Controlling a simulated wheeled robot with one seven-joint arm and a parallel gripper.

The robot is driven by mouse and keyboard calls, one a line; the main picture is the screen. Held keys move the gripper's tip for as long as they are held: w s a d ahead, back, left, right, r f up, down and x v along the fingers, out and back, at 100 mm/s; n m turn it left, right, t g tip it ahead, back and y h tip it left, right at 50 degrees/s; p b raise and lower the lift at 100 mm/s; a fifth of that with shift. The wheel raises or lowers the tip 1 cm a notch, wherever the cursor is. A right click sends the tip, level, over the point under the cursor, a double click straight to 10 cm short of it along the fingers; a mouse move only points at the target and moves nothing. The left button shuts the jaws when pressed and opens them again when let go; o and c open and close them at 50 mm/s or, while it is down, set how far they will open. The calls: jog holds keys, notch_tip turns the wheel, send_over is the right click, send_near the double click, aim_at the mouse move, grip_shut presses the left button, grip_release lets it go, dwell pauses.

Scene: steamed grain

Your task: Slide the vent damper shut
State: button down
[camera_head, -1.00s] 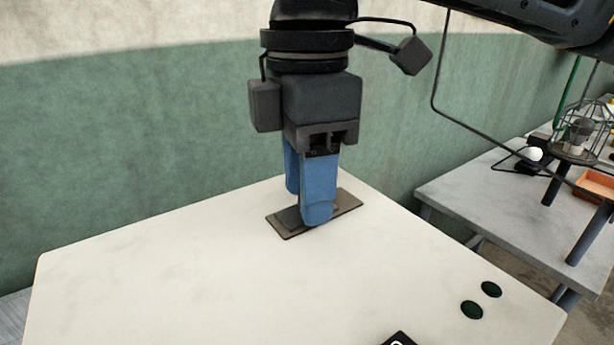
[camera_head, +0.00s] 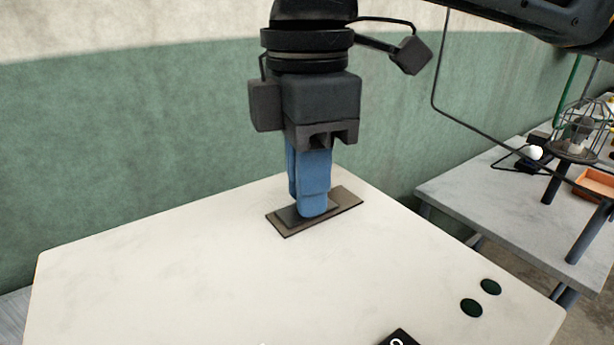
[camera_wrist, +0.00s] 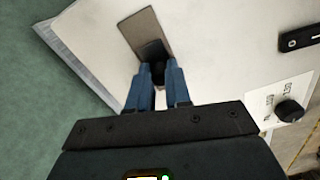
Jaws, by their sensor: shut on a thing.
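The vent damper (camera_head: 289,216) is a dark sliding plate on a brown rectangular base (camera_head: 348,198) set on the pale top surface. My gripper (camera_head: 312,212) points straight down over it, its blue fingers closed on a part of the damper that they hide in the head view. In the wrist view, the dark damper plate (camera_wrist: 153,50) lies on the brown base (camera_wrist: 143,24), and my gripper (camera_wrist: 160,72) has its fingertips at the plate's near end, on a small dark piece between them.
The pale top (camera_head: 190,280) is mostly clear around the base. A black knob (camera_wrist: 289,110) stands at the right in the wrist view. A grey table (camera_head: 480,190) with a wire cage (camera_head: 585,125) and orange tray (camera_head: 597,185) stands beyond.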

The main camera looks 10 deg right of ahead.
aim_at(334, 202)
jog(key=d, duration=0.1)
jog(key=w+d+p, duration=0.1)
jog(key=shift+d+r, duration=0.1)
jog(key=shift+d, duration=0.3)
jog(key=shift+w+d, duration=0.2)
jog(key=shift+d, duration=0.05)
jog(key=c, duration=1.1)
grip_release()
jog(key=shift+d, duration=0.1)
jog(key=shift+o, duration=0.2)
notch_tip(334, 202, up, 8)
jog(key=shift+f, duration=0.2)
jog(key=shift+s, duration=0.1)
